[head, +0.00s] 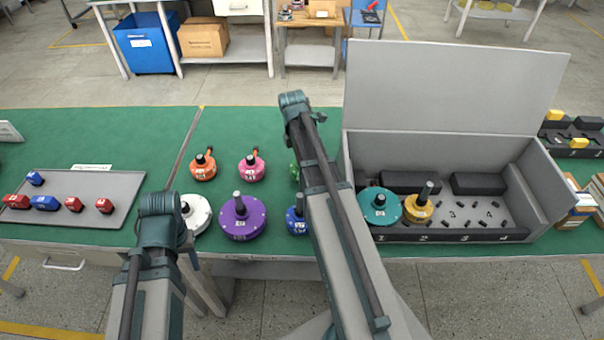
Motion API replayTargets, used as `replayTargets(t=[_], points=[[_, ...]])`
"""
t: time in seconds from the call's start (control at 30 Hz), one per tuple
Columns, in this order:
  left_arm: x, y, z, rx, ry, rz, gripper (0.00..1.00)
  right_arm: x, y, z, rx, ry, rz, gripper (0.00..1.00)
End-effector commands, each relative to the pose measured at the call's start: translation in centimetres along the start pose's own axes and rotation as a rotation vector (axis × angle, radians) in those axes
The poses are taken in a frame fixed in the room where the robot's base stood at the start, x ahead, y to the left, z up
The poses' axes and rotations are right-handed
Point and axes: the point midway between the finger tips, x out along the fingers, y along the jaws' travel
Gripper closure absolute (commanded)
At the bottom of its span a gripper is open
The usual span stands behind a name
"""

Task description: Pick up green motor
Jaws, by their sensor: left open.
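The green motor (293,172) stands on the green table mat, just right of the pink motor. Only a narrow strip of its left side shows; my right arm (330,215) crosses in front and hides the rest. My left arm (150,265) rises at the lower left, in front of the white motor and well apart from the green one. The left gripper is open; its fingers are hard to make out against the arm, and nothing shows held in it. The fingers of my right gripper are not visible.
Orange (203,167), pink (251,168), white (197,214), purple (240,220) and blue (295,220) motors stand nearby. A grey case (555,190) at right holds teal (380,206) and yellow (418,208) motors. A grey tray (125,185) lies left.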

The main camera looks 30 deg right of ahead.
Motion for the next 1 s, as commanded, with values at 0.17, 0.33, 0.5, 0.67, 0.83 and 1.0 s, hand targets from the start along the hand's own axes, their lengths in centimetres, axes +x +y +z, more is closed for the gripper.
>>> replayTargets(t=[0.17,0.33,0.5,0.67,0.83,1.0], points=[[-0.12,-0.01,0.01,0.000,0.000,0.000,0.50,-0.12,-0.01,0.02,0.000,0.000,0.000,0.23],[-0.12,-0.01,0.01,0.000,0.000,0.000,0.50,-0.12,-0.01,0.02,0.000,0.000,0.000,0.54],[-0.12,-0.01,0.01,0.000,0.000,0.000,0.50,-0.12,-0.01,0.02,0.000,0.000,0.000,0.84],[-0.12,-0.01,0.01,0.000,0.000,0.000,0.50,-0.11,0.00,0.02,0.000,0.000,0.000,1.00],[-0.11,-0.01,0.01,0.000,0.000,0.000,0.50,-0.11,0.00,0.02,0.000,0.000,0.000,1.00],[-0.13,-0.01,0.01,0.000,0.000,0.000,0.50,-0.13,0.01,0.03,0.000,0.000,0.000,1.00]])
